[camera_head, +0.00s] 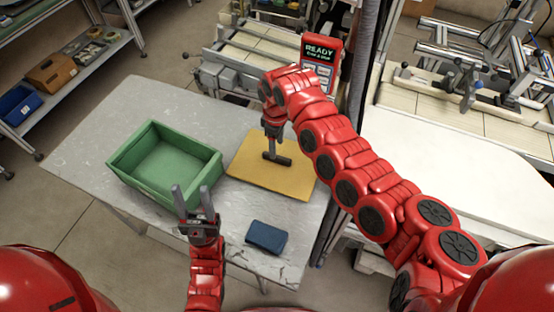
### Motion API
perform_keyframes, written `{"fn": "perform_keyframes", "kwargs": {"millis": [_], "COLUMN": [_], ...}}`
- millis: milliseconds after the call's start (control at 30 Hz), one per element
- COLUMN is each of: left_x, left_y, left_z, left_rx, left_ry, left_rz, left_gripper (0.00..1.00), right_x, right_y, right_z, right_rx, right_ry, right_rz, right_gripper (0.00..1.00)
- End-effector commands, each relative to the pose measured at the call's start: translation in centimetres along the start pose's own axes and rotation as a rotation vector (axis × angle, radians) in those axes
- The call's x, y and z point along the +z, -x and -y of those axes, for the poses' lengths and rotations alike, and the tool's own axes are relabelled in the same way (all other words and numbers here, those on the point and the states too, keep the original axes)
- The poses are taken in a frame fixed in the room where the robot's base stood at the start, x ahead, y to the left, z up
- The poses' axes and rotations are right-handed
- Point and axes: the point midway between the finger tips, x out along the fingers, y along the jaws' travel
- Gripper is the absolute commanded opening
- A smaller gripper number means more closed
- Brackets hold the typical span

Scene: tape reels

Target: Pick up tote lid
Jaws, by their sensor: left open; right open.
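The tote lid looks to be the flat yellow board (246,170) lying on the grey table, with a dark bar-like handle (284,161) near its middle. My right gripper (270,148) points down over the board, open, at or just above the dark handle; I cannot tell whether it touches it. A green tote (126,169), open on top and empty, stands on the table to the left of the board. My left gripper (191,193) is open and empty, its fingers pointing up at the tote's near right corner.
The grey table (100,130) also holds a dark blue flat object (266,237) near its front. A red panel reading READY (319,60) stands behind the board. A white conveyor surface (470,155) lies at right, shelves with bins (50,73) at left.

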Motion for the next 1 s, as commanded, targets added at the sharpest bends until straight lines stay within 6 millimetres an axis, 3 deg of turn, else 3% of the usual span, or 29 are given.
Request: {"fn": "perform_keyframes", "kwargs": {"millis": [200, 333, 633, 900, 967, 1000], "left_x": [-0.4, -0.4, -0.4, -0.4, -0.4, -0.4], "left_y": [-2.5, -2.6, -2.6, -2.6, -2.6, -2.6], "left_z": [0.1, 0.1, 0.1, 0.1, 0.1, 0.1], "left_rx": [0.0, 0.0, 0.0, 0.0, 0.0, 0.0], "left_ry": [0.0, 0.0, 0.0, 0.0, 0.0, 0.0], "left_rz": [0.0, 0.0, 0.0, 0.0, 0.0, 0.0], "left_gripper": [0.5, 0.5, 0.5, 0.5, 0.5, 0.5], "right_x": [0.1, 0.1, 0.1, 0.1, 0.1, 0.1], "right_y": [-2.5, -4.6, -5.2, -5.2, -5.2, -5.2], "right_z": [0.1, 0.0, -0.1, -0.1, -0.1, -0.1], "right_rx": [-0.004, -0.002, 0.0, 0.0, 0.0, 0.0], "right_ry": [0.002, 0.002, 0.001, 0.0, 0.0, 0.0], "right_rz": [0.002, 0.002, 0.0, 0.0, 0.0, 0.0], "right_gripper": [0.6, 0.6, 0.6, 0.11, 0.01, 0.0]}}
